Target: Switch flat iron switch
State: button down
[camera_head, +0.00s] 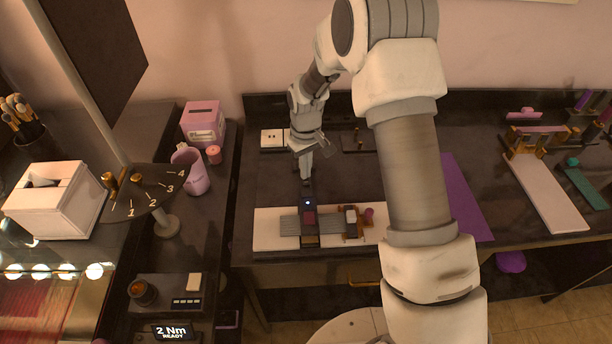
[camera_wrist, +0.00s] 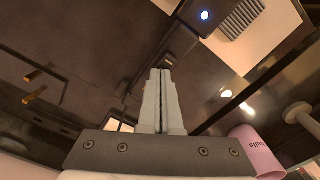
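The device that appears to be the flat iron (camera_head: 309,216) lies on a pale mat (camera_head: 268,222) near the table's front edge. It has a dark body with a small lit bluish-white spot, which also shows at the top of the wrist view on the dark body (camera_wrist: 207,17). I cannot tell whether this light is the switch. A grey ribbed part (camera_wrist: 243,16) lies beside it. My gripper (camera_head: 306,181) is just behind the device, pointing down. In the wrist view its fingers (camera_wrist: 162,73) are together, with nothing seen between them. Contact with the device cannot be told.
A pink cup (camera_head: 195,172) and a pink box (camera_head: 203,122) stand at the left. A small brown item (camera_head: 351,223) lies right of the device. A purple mat (camera_head: 463,200) is farther right. A white tissue box (camera_head: 55,200) stands far left.

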notch_tip(320, 180, up, 7)
jog(key=p, duration=0.4)
dwell(0.4)
jog(key=shift+r, duration=0.1)
dwell(0.4)
jog(key=s+d+r+m+t, duration=0.1)
jog(key=s+d+r, duration=0.3)
jog(key=r, duration=0.6)
jog(key=s+d+r+m+t, duration=0.2)
jog(key=s+r, duration=0.4)
jog(key=r, duration=0.4)
jog(key=s+d+r+m+t, duration=0.1)
jog(key=s+d+r, duration=0.1)
jog(key=s, duration=0.6)
jog(key=s+d+r+m+t, duration=0.1)
jog(key=s+d+r+m, duration=0.1)
jog(key=s, duration=0.7)
jog(key=shift+s+d+r+t, duration=0.2)
jog(key=shift+d+r+t, duration=0.1)
jog(key=shift+r, duration=0.5)
